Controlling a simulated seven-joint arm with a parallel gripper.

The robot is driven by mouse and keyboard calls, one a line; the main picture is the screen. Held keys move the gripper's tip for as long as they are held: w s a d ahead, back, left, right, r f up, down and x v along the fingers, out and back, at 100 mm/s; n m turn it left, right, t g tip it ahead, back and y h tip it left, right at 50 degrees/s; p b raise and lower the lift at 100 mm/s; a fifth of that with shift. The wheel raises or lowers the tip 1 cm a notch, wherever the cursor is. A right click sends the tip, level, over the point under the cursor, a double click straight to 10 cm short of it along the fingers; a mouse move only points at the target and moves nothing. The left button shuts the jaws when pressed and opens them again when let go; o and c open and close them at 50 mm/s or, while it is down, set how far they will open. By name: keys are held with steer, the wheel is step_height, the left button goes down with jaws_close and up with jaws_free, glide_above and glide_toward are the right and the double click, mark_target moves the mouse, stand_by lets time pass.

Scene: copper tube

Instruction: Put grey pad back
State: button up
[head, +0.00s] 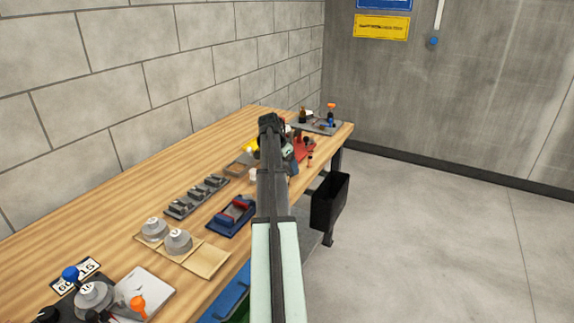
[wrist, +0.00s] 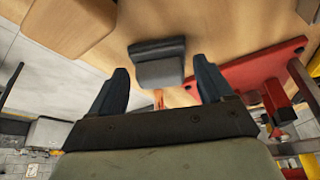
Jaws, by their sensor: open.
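A grey pad (wrist: 158,68), a small dark grey block with a raised back, is in the wrist view on or just above a wood-coloured surface. My gripper (wrist: 162,76) is open, with one dark finger on each side of the pad. Gaps show between the fingers and the pad, so it is not clamped. A thin orange-brown piece (wrist: 159,98) shows just below the pad. In the head view my arm covers the middle of the bench, and I cannot make out the pad or the fingertips there.
A red fixture (wrist: 255,82) with upright posts lies right of the pad; it also shows in the head view (head: 303,149). On the wooden bench (head: 120,175) are a dark rack of grey blocks (head: 197,197), a blue tray (head: 232,216) and grey weights (head: 178,241).

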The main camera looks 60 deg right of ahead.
steer(key=v, duration=1.2)
steer(key=shift+w, duration=0.1)
